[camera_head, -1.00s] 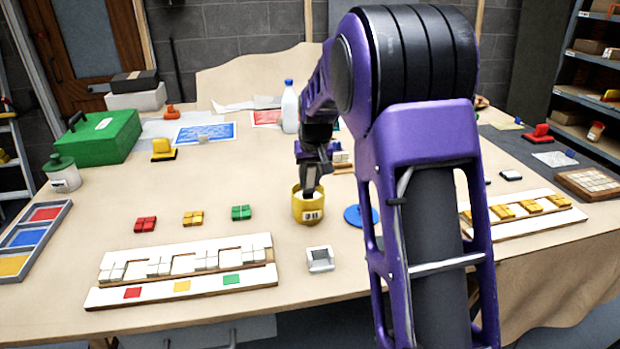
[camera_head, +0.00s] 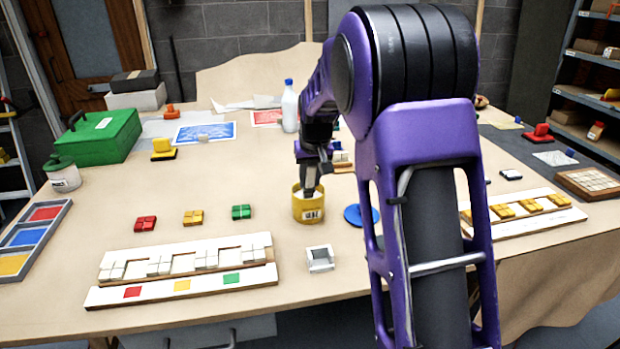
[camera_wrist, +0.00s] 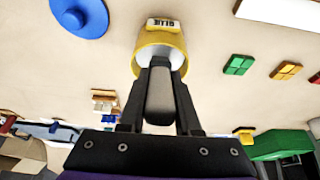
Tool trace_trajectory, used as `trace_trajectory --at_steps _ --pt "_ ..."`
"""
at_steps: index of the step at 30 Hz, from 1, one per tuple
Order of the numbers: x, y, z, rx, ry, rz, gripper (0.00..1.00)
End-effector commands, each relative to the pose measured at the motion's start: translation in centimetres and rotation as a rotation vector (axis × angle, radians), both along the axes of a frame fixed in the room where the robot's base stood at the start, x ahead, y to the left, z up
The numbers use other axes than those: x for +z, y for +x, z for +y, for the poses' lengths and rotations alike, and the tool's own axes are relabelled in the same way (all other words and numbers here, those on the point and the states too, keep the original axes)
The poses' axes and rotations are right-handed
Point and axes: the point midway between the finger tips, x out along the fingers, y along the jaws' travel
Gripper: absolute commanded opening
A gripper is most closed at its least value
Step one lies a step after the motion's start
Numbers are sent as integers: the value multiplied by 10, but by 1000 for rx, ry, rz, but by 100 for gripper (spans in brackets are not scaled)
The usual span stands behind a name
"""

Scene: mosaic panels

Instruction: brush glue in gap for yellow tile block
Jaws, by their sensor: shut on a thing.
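My gripper (camera_wrist: 160,95) is shut on a grey-handled brush (camera_wrist: 159,98), seen in the wrist view. Its lower end is hidden in the yellow glue pot (camera_wrist: 160,36); the head view shows my gripper (camera_head: 310,188) just above this pot (camera_head: 308,211). The white mosaic panel (camera_head: 180,286) lies at the front left, with gaps between white tile groups. The middle gap (camera_head: 182,263) is above a yellow square (camera_head: 182,286). The yellow tile block (camera_head: 193,217) lies behind the panel, between the red block (camera_head: 145,223) and green block (camera_head: 241,212).
A small white square holder (camera_head: 320,259) stands between the pot and the front edge. A blue disc (camera_head: 357,215) lies right of the pot. Another panel with yellow tiles (camera_head: 530,205) is at the right. The table between pot and tile blocks is clear.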

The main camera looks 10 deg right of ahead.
Motion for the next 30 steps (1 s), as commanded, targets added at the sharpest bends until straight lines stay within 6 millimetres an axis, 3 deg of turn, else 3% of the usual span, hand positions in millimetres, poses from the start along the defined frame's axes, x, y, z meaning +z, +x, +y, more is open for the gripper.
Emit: trace_trajectory --at_steps 5,30 --pt "3 -1 0 0 0 4 0" --pt "68 0 0 0 0 0 0"
